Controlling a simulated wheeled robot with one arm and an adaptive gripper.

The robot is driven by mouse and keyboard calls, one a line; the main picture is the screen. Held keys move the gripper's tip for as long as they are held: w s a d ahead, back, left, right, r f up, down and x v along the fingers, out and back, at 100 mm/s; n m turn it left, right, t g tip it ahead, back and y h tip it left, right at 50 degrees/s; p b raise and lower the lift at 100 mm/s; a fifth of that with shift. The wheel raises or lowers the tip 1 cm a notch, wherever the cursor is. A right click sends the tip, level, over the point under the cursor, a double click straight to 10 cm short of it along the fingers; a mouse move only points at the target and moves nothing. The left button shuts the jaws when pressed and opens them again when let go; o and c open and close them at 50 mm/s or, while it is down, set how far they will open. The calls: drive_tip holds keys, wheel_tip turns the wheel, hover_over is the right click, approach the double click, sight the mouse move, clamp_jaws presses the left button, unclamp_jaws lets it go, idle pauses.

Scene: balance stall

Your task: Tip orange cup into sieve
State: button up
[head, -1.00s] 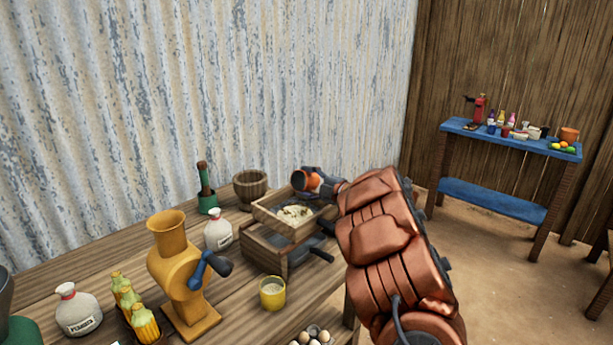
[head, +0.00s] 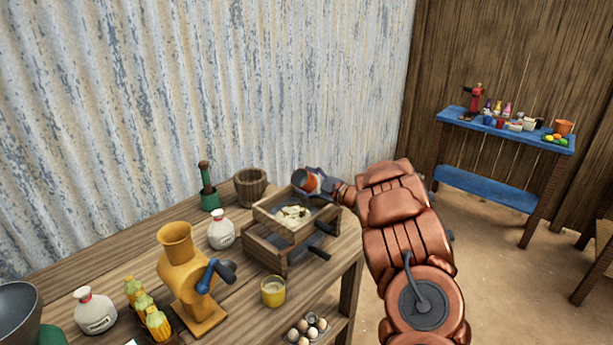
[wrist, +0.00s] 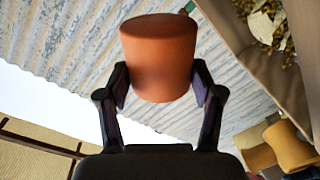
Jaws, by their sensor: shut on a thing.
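The orange cup (head: 313,183) is held at the far right edge of the sieve and looks tilted. In the wrist view the orange cup (wrist: 158,60) fills the upper middle, with a finger on each side; its inside is hidden. My gripper (head: 307,181) is shut on the cup. The sieve (head: 268,223) is a square wooden frame on top of a wooden stand on the table. A pale heap with darker bits (head: 292,213) lies in it. The sieve's frame (wrist: 262,75) and contents also show at the wrist view's upper right.
A wooden bucket (head: 250,188), a white sack (head: 221,232), a yellow mill (head: 185,275) and a yellow cup (head: 273,291) stand around the sieve on the table. A corrugated wall (head: 200,90) rises behind. A blue side table (head: 500,190) stands far right.

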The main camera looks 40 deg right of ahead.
drive_tip(key=shift+r+m+p, duration=0.15)
drive_tip(key=shift+m+p, duration=0.95)
drive_tip(key=shift+p, duration=0.45)
drive_tip(key=shift+r+m+p, duration=0.15)
drive_tip(key=shift+m+p, duration=0.95)
drive_tip(key=shift+p, duration=0.4)
drive_tip(key=shift+d+m, duration=0.15)
drive_tip(key=shift+m, duration=0.35)
drive_tip(key=shift+w+d+r+m+y, duration=0.1)
drive_tip(key=shift+d+r+m+y, duration=0.15)
drive_tip(key=shift+m, duration=0.6)
drive_tip(key=shift+w+d+r+m+y, duration=0.1)
drive_tip(key=shift+r+m+y, duration=0.1)
drive_tip(key=shift+m, duration=0.65)
